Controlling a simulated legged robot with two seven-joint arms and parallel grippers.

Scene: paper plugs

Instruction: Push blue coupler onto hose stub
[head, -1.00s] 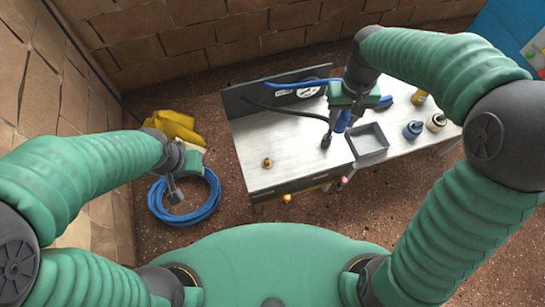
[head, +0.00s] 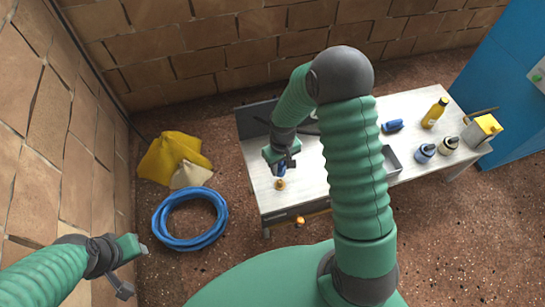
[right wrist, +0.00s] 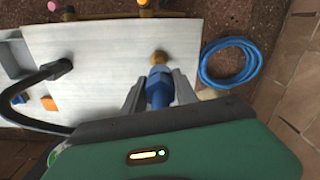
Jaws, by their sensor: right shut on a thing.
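The blue coupler (right wrist: 160,88) is between the fingers of my right gripper (right wrist: 158,95), which is shut on it. In the head view my right gripper (head: 281,163) is over the near left part of the bench, with the coupler (head: 281,171) below it. A brass fitting (head: 280,184) stands on the bench right at the coupler's end; it also shows in the right wrist view (right wrist: 159,58). I cannot tell whether they touch or how far they overlap. A black hose (right wrist: 22,97) curves over the bench. My left gripper (head: 130,262) is away at lower left, its jaws unclear.
The bench (head: 312,182) holds a grey tray (head: 391,160), a blue tool (head: 392,126) and several bottles to the right. A blue hose coil (head: 190,219) and yellow sacks (head: 173,159) lie on the floor. An orange knob (head: 300,220) is on the bench front.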

